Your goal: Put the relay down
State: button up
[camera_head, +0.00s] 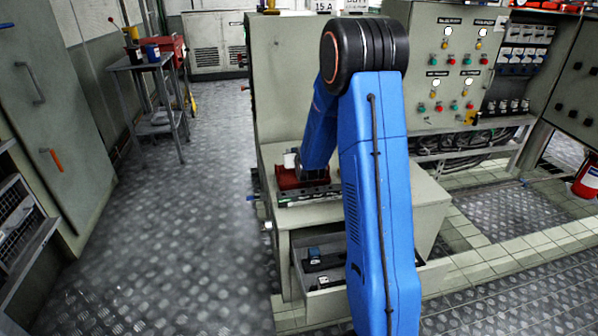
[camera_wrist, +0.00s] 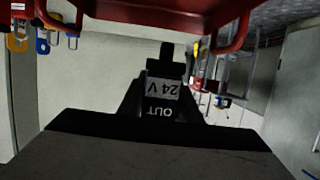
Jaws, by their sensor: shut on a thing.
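In the wrist view, the dark jaws of my gripper (camera_wrist: 162,70) are shut on a small block with a pale face marked "24 V OUT", which I take to be the relay (camera_wrist: 162,90). The lettering appears upside down. In the head view, my gripper (camera_head: 300,165) is low over the bench, largely hidden by my blue arm. A small white piece, probably the relay (camera_head: 290,160), shows at its left, just above a red tray (camera_head: 287,180). I cannot tell whether it touches the tray. The tray's red rim also shows at the top of the wrist view (camera_wrist: 150,10).
The pale bench (camera_head: 425,195) has an open drawer (camera_head: 325,300) below, holding dark parts. A control panel (camera_head: 445,75) stands behind at the right. A small side table (camera_head: 140,64) and grey cabinet (camera_head: 60,120) stand left. The floor between is clear.

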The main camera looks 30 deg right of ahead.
jog(key=shift+f, duration=3.9)
jog(key=shift+f, duration=0.1)
jog(key=o, duration=1.1)
